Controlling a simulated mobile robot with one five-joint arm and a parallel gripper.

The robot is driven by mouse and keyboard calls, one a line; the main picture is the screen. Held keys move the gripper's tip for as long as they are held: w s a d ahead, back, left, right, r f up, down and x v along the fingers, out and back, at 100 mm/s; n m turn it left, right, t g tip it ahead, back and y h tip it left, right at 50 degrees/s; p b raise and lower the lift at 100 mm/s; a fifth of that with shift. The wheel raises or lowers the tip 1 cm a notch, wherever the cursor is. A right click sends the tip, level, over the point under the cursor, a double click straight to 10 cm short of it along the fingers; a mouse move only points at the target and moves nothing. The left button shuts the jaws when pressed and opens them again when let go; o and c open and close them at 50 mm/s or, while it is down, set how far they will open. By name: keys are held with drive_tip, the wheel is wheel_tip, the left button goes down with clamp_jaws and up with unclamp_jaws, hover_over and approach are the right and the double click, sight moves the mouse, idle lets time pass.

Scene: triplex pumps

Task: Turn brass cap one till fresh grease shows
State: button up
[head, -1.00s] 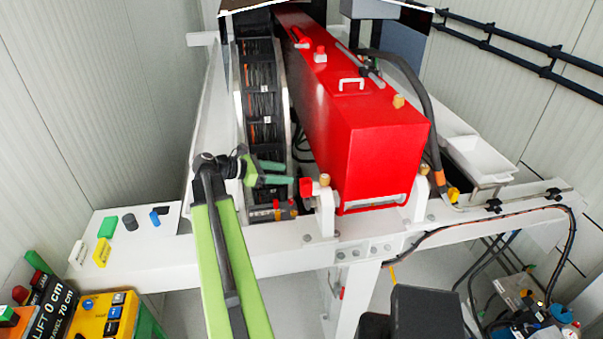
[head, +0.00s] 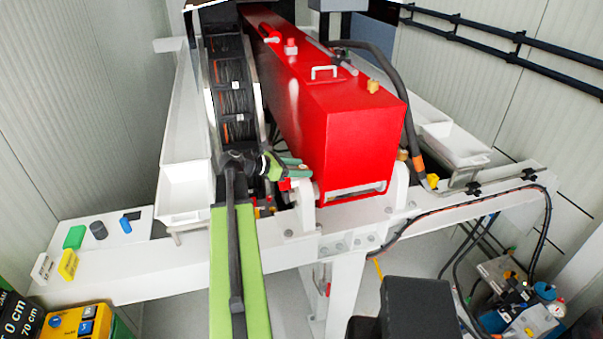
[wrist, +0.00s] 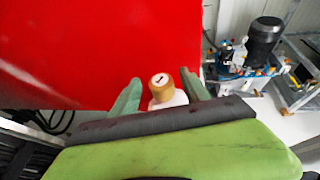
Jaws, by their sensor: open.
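The brass cap one (wrist: 160,80), a small round cap marked 1, sits on a white fitting beside the lower edge of the red housing (wrist: 90,50). My gripper (wrist: 161,78) is open, with one green finger on each side of the cap. Gaps show between the fingers and the cap, so I see no touch. In the head view my gripper (head: 303,168) is at the near left corner of the red housing (head: 350,140).
Another brass cap (head: 402,155) is at the housing's near right corner, and one (head: 373,86) is on its top. A black cable reel (head: 232,90) stands close left of my gripper. A white beam (head: 160,262) runs across the front. A black hose (head: 410,110) passes on the right.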

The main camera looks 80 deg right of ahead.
drive_tip(key=shift+s+d+f, duration=0.2)
drive_tip(key=shift+s+d, duration=0.1)
drive_tip(key=shift+s, duration=0.2)
drive_tip(key=shift+c, duration=0.3)
